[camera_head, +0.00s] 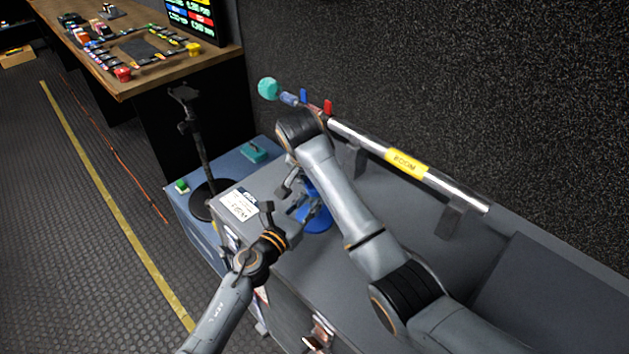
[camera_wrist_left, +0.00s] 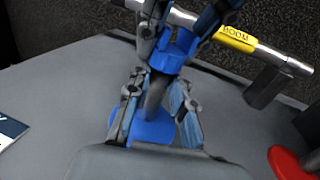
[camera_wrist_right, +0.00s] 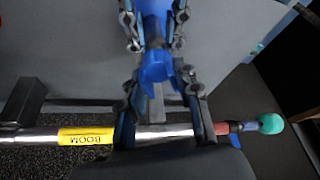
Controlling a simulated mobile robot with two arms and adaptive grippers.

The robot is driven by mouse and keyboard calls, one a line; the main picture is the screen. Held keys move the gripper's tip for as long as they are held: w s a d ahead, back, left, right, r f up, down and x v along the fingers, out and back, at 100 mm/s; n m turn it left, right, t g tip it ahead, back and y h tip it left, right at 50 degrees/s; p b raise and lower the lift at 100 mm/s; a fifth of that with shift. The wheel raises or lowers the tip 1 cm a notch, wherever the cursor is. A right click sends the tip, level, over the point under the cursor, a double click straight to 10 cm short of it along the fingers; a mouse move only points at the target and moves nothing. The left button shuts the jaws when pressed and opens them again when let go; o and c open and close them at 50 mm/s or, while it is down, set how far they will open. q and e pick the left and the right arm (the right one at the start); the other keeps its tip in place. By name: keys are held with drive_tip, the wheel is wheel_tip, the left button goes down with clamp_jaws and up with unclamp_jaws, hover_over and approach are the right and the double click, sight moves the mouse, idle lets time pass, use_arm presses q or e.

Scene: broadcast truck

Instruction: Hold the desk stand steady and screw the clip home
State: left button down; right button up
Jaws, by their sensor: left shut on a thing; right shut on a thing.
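The desk stand has a round blue base (camera_head: 319,220) on the grey case top and a grey post (camera_wrist_left: 154,97). My left gripper (camera_wrist_left: 157,84) is shut around the post, just above the base. It also shows in the head view (camera_head: 306,206). The blue clip (camera_wrist_left: 174,56) is at the top of the post, in line with it; I cannot tell how far it is screwed on. My right gripper (camera_wrist_right: 160,76) is shut on the clip from above. In the head view my right arm hides the clip and most of that gripper.
A boom pole with a yellow label (camera_head: 406,163) lies on brackets along the wall behind. A white card (camera_head: 239,204) lies at the case's left edge. A black stand (camera_head: 206,190) is further left. A red object (camera_wrist_left: 290,161) is right of the stand.

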idle(0.3)
drive_tip(key=o, duration=0.9)
drive_tip(key=shift+r, duration=2.3)
